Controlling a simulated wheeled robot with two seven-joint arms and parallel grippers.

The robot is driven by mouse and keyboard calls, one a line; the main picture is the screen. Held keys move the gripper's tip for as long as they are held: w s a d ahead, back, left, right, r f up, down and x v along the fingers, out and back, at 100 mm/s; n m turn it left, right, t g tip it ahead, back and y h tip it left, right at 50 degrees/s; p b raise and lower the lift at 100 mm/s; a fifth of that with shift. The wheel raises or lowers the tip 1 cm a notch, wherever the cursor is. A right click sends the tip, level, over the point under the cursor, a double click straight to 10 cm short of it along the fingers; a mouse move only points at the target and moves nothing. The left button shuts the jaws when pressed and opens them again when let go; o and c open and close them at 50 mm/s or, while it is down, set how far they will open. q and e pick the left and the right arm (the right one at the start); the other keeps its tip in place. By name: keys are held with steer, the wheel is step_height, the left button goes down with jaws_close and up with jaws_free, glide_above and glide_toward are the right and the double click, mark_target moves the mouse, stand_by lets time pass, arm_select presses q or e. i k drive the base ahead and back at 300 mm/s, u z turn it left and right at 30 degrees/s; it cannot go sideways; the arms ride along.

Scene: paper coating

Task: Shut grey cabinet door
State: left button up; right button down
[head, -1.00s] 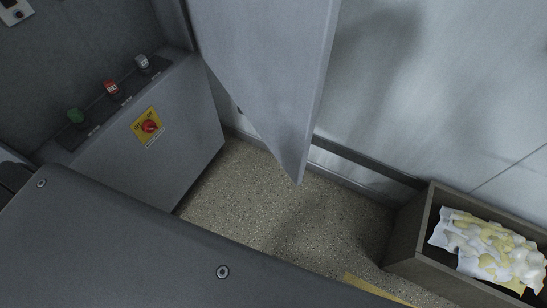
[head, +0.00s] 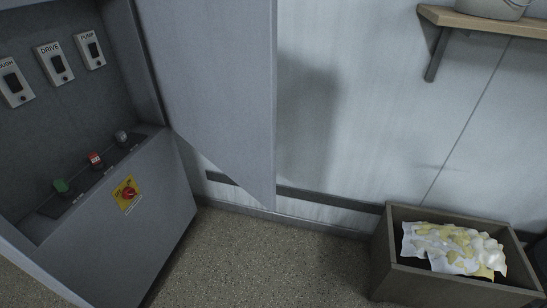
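The grey cabinet (head: 160,245) stands at the left in the head view. Its grey door (head: 215,85) is open and sticks out to the right of the cabinet's opening, with its lower corner above the floor. Inside the cabinet are labelled switch plates (head: 54,63), a green button (head: 61,186), a red button (head: 95,159) and a grey one (head: 121,138). A red knob on a yellow plate (head: 127,195) sits on the lower front panel. Neither of my grippers is in view.
A wooden box (head: 385,265) holding crumpled white and yellow material (head: 455,249) stands on the floor at the right. A wooden shelf (head: 480,22) with a container hangs on the pale wall. The speckled floor (head: 265,255) between cabinet and box is clear.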

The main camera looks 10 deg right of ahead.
mark_target(214, 63)
steer(key=u, duration=0.4)
steer(key=i, duration=0.9)
steer(key=z, duration=0.45)
